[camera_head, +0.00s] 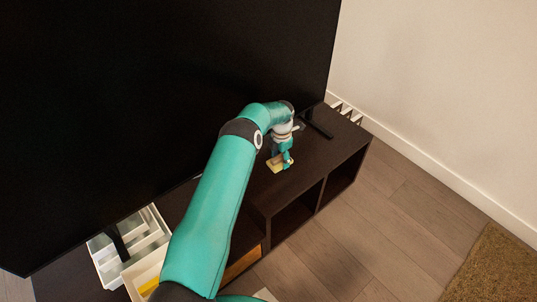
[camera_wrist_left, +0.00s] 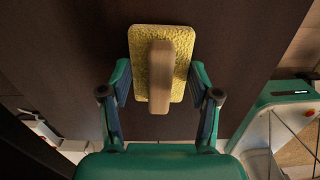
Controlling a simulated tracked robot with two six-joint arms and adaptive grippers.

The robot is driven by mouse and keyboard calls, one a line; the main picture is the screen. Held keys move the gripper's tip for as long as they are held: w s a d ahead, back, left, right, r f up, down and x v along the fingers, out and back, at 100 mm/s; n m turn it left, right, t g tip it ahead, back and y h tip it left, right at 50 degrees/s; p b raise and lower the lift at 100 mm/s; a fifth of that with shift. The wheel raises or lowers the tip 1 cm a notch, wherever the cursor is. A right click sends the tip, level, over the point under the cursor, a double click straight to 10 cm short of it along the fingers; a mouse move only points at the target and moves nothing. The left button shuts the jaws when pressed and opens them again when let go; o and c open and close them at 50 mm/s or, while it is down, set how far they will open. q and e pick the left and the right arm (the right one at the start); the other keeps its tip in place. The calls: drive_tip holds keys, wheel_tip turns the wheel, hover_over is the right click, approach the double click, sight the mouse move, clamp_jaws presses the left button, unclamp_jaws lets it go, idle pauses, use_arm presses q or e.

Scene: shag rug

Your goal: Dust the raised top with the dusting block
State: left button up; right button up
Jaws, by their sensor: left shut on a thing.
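The dusting block (camera_head: 273,165) has a yellow textured pad with a wooden handle; it also shows in the left wrist view (camera_wrist_left: 145,50). My left gripper (camera_head: 284,161) is shut on the block, with a finger on either side of it in the wrist view (camera_wrist_left: 160,85). The block is at the dark brown top (camera_head: 322,152) of the low bench, right of the middle. I cannot tell whether the pad touches the surface. My left arm hides part of the bench. My right gripper is not in view.
A large black screen (camera_head: 170,90) stands along the back of the bench on feet (camera_head: 316,124). White trays (camera_head: 110,262) are at the lower left. Small white triangular pieces (camera_head: 347,111) are at the bench's far end. Open compartments (camera_head: 297,212) face the wooden floor.

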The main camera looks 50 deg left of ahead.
use_arm(q)
drive_tip(key=shift+a+r+p, duration=0.15)
drive_tip(key=shift+r+p, duration=0.1)
drive_tip(key=shift+r, duration=0.35)
drive_tip(key=shift+a+r+p, duration=0.15)
drive_tip(key=shift+r+p, duration=0.1)
drive_tip(key=shift+r, duration=0.3)
drive_tip(key=shift+s+r+p, duration=0.1)
drive_tip(key=shift+r+p, duration=0.3)
drive_tip(key=shift+r, duration=0.3)
drive_tip(key=shift+d+r+p, duration=0.1)
drive_tip(key=shift+r+p, duration=0.95)
drive_tip(key=shift+r, duration=1.15)
drive_tip(key=shift+d, duration=0.1)
